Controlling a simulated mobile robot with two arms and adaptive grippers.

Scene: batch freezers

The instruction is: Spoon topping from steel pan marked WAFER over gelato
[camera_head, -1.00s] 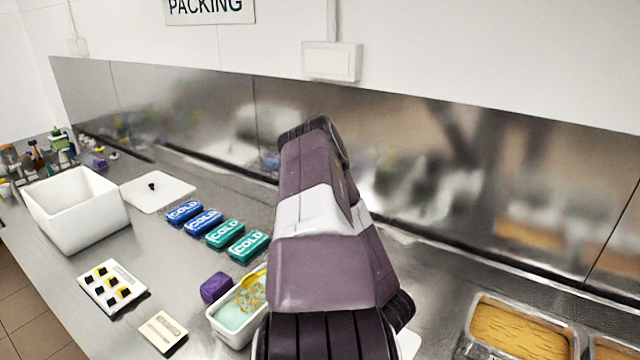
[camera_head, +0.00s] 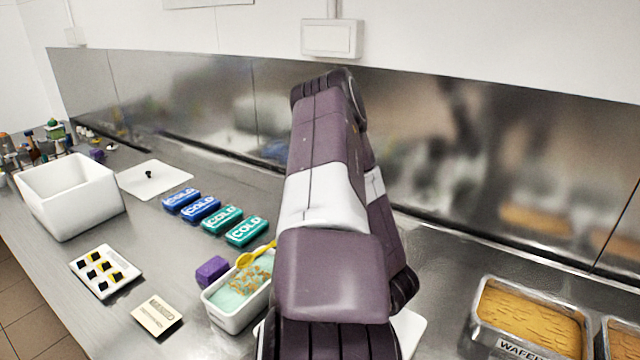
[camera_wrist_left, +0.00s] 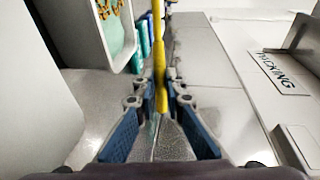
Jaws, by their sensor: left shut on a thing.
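The steel pan marked WAFER (camera_head: 500,345) stands at the lower right of the head view, filled with golden-brown wafer topping (camera_head: 528,315). The white gelato tub (camera_head: 232,319) stands left of my arm, its right side partly hidden by it. It holds pale green gelato with brown crumbs on top and also shows in the left wrist view (camera_wrist_left: 121,52). A yellow spoon (camera_head: 255,254) has its bowl above the tub's far edge. My left gripper (camera_wrist_left: 160,112) is shut on the spoon's handle in the wrist view; my arm hides it in the head view. My right gripper is not in view.
A purple block (camera_head: 212,271) is close to the tub's left. Blue and green COLD packs (camera_head: 222,218) lie behind it. A white box (camera_head: 70,200), its lid (camera_head: 155,180), a sample tray (camera_head: 105,271) and a card (camera_head: 157,316) are left. Another pan (camera_head: 622,338) adjoins the WAFER pan.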

